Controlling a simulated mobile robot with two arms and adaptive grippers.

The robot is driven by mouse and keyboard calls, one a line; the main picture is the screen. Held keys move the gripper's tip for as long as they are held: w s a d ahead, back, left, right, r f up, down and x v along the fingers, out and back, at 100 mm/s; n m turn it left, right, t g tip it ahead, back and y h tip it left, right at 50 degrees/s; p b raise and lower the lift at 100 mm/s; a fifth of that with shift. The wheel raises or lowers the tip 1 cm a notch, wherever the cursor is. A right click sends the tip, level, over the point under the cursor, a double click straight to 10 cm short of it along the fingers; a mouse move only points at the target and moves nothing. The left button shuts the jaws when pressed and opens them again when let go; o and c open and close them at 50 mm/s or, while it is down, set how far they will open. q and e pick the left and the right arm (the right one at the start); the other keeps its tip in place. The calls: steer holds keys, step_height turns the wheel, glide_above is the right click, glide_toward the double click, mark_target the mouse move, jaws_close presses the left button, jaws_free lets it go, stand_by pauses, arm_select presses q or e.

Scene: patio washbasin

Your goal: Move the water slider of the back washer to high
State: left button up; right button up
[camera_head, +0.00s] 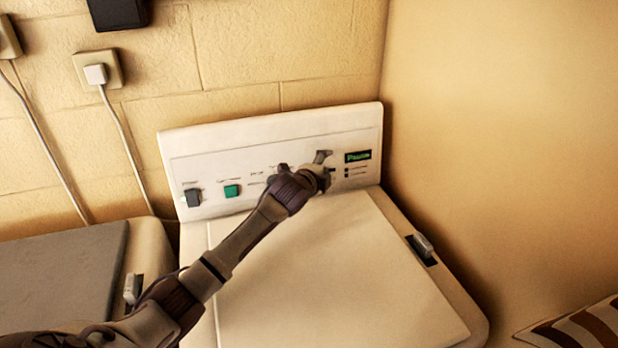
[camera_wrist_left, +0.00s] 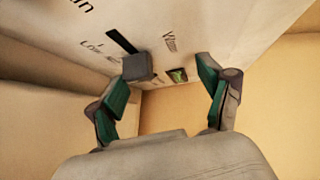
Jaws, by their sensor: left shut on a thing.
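The back washer's white control panel (camera_head: 240,140) stands at the rear of its lid. My left gripper (camera_head: 322,168) is at the panel, left of the green display (camera_head: 357,156). In the left wrist view a dark slot (camera_wrist_left: 119,39) has a grey slider knob (camera_wrist_left: 137,67) at its lower end, with small lettering beside it. The left gripper (camera_wrist_left: 168,75) has the knob at its left fingertip and is shut on it, though the fingers look well apart. In the head view the gripper hides the knob. My right gripper is not in view.
A grey knob (camera_head: 193,197) and a green button (camera_head: 232,190) are on the panel's left. The washer's lid (camera_head: 330,270) is clear apart from my arm above it. Another machine (camera_head: 60,275) stands at left. A wall (camera_head: 500,130) closes the right side, with a striped cushion (camera_head: 580,328) below.

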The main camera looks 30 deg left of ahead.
arm_select(q)
step_height(320, 180, up, 3)
steer(key=shift+s+d+f, duration=0.1)
steer(key=f+p+v, duration=0.2)
steer(key=p+v, duration=0.5)
steer(key=v, duration=0.7)
steer(key=shift+s+d+p, duration=0.3)
steer(key=shift+s+d, duration=0.05)
steer(key=shift+s, duration=0.25)
steer(key=shift+f, duration=0.1)
steer(key=shift+w, duration=0.1)
